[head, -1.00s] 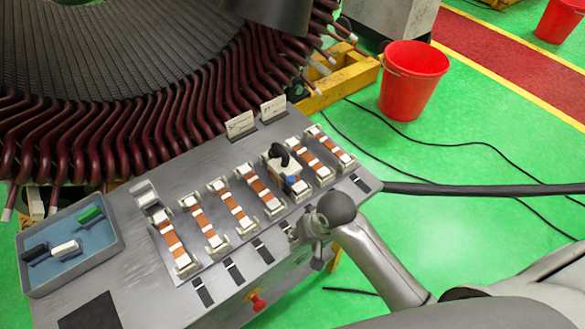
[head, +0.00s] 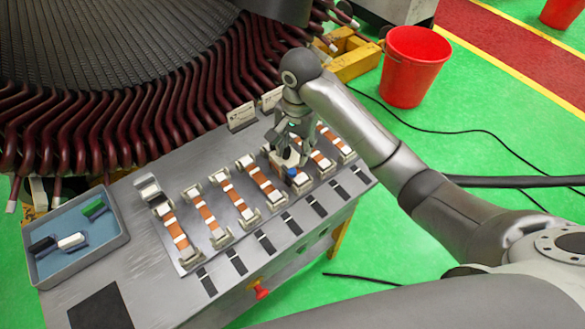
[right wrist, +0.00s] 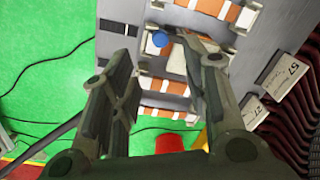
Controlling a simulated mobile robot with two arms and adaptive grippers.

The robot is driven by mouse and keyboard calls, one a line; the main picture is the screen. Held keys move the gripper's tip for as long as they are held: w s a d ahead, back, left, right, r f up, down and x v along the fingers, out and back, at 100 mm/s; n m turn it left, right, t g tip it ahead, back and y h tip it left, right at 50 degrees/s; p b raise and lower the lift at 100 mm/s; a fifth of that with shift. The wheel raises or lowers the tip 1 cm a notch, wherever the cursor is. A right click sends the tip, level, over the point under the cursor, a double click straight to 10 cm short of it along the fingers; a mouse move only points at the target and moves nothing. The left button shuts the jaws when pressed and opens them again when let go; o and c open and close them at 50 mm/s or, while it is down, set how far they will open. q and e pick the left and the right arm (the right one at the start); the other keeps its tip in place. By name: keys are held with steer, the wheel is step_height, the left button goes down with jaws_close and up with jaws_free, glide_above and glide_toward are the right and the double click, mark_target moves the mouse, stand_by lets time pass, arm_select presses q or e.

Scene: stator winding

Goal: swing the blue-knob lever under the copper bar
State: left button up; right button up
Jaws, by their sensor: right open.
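The blue knob (head: 292,172) sits near the front end of a white-blocked fixture in the row of copper bars. It also shows in the right wrist view (right wrist: 159,40), beside a white block (right wrist: 176,60) and between the finger lines. A copper bar (right wrist: 152,83) shows next to that fixture in the wrist view. My right gripper (head: 287,143) is above the fixture, pointing down, and hides part of it and its black handle. In the wrist view its two fingers (right wrist: 165,58) are wide apart with nothing held. Whether a finger touches the lever cannot be told. My left gripper is out of view.
Several other copper bars (head: 207,216) lie in white holders on the grey table. A blue-grey tray (head: 72,272) with small blocks stands at the left. The stator with dark red coils (head: 110,130) rises behind. A red bucket (head: 413,75) stands on the green floor.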

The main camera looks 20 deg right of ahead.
mark_target(292, 171)
steer(key=f, duration=0.4)
steer(key=f+p, duration=0.1)
steer(key=f, duration=0.4)
steer(key=shift+w+a+f+p, duration=0.15)
steer(key=shift+a+f+p, duration=0.05)
steer(key=shift+p, duration=0.1)
jaws_close()
